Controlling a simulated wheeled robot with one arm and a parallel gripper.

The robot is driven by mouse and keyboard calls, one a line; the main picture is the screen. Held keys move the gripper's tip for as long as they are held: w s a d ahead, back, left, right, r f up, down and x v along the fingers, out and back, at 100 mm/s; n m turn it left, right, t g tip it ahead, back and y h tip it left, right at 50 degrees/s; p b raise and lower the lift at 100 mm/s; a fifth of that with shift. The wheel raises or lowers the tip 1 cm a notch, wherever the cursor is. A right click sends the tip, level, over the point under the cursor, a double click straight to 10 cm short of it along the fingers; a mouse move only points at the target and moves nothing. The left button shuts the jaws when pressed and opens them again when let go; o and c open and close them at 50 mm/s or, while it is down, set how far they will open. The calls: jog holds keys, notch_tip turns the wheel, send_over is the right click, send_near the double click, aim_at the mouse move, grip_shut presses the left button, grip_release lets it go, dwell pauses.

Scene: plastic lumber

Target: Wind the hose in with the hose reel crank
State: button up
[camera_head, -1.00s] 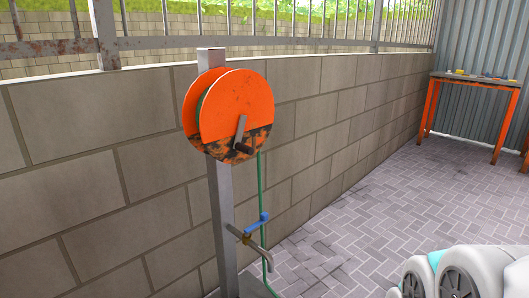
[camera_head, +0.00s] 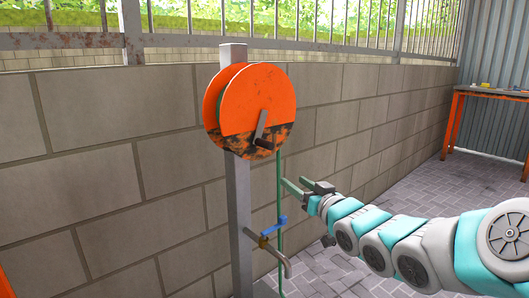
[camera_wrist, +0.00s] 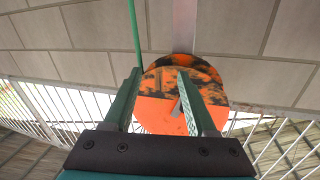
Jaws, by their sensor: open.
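The orange hose reel (camera_head: 250,97) with dark worn patches is mounted on a grey post (camera_head: 240,215). Its crank (camera_head: 261,128) is a grey arm on the front face, with a dark handle at the lower end. A green hose (camera_head: 279,200) hangs down from the reel. My gripper (camera_head: 296,185) is open and empty, below and to the right of the crank, apart from it. In the wrist view the reel (camera_wrist: 160,112) appears upside down beyond my two green fingers (camera_wrist: 158,98).
A tap with a blue lever (camera_head: 273,229) sits on the post below the reel. A block wall (camera_head: 110,170) with a metal fence on top stands behind. An orange-legged table (camera_head: 456,125) is at the far right. Paved floor lies open between.

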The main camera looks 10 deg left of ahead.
aim_at(264, 144)
jog(key=shift+w+a+r+n+y, duration=0.3)
jog(key=shift+w+a+r+y, duration=0.3)
jog(key=shift+a+r+y, duration=0.65)
jog(key=shift+w+a+r+n+y, duration=0.3)
jog(key=shift+w+a+r+y, duration=0.35)
jog(key=shift+a+r, duration=1.1)
jog(key=shift+w+a+r+n+y, duration=0.3)
jog(key=shift+w+a+r+y, duration=0.2)
jog(key=shift+a+r+y, duration=0.8)
jog(key=shift+a, duration=0.25)
grip_shut()
